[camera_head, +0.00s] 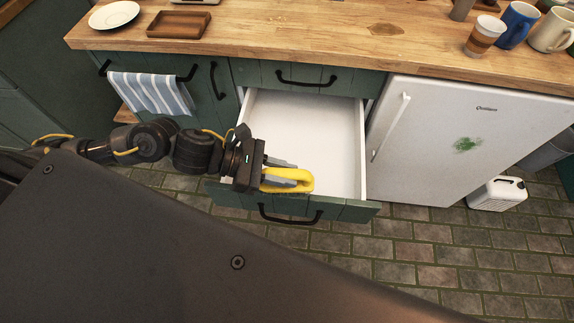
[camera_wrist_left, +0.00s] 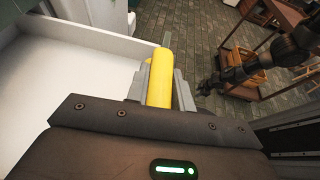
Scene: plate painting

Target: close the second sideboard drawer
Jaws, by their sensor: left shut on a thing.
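The second sideboard drawer (camera_head: 292,206) is pulled well out, below a shut top drawer (camera_head: 300,78). Its green front carries a black bar handle (camera_head: 290,217), and its white inside (camera_head: 335,150) looks empty where it shows. My left gripper (camera_head: 290,178) is over the front part of the drawer, shut on a yellow looped thing (camera_head: 305,181). The yellow thing also shows between the fingers in the left wrist view (camera_wrist_left: 160,78), beside the white drawer inside (camera_wrist_left: 70,75). A dark arm, seemingly my right one, shows at the right there; its gripper (camera_wrist_left: 208,86) is small and unclear.
A white fridge (camera_head: 470,140) with a green stain stands right of the drawer. A striped towel (camera_head: 152,93) hangs at the left. The wooden worktop (camera_head: 320,35) holds a plate (camera_head: 114,14), a wooden tray (camera_head: 179,24) and several cups. A white canister (camera_head: 497,194) stands on the tiled floor.

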